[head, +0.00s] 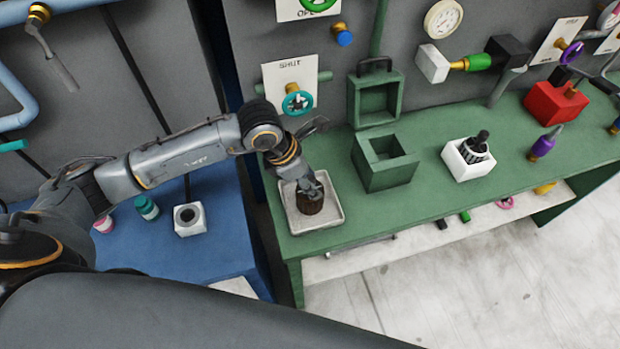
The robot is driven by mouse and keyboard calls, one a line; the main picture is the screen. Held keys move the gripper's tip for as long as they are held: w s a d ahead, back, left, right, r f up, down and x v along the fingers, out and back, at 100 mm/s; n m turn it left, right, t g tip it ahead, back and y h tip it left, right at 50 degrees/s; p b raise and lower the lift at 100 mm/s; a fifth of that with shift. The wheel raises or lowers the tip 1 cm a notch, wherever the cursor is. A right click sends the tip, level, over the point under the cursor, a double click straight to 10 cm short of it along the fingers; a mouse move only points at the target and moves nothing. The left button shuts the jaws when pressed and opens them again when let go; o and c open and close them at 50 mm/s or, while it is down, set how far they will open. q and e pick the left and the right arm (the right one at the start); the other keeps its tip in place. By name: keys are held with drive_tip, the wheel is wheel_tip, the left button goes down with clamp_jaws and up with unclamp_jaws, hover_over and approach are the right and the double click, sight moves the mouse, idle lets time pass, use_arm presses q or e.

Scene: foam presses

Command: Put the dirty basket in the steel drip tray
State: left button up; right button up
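The dirty basket (309,205), a small brown cylinder, is upright inside the shallow, light grey steel drip tray (336,217) at the left end of the green bench. My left gripper (310,188) reaches down over the basket from above, its fingers at the basket's top. The fingers cover the upper part of the basket, so I cannot tell whether they grip it or only touch it. I also cannot tell whether the basket's base rests on the tray floor. My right gripper is not in view.
A green press box (385,170) stands right of the tray on the green bench (424,199). Farther right are a white holder (461,165) with a dark ribbed piece, a purple bottle (543,146) and a red box (556,104). A blue bench (215,235) is on the left.

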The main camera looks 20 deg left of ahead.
use_arm(q)
drive_tip(key=b+v, duration=0.2)
drive_tip(key=v, duration=1)
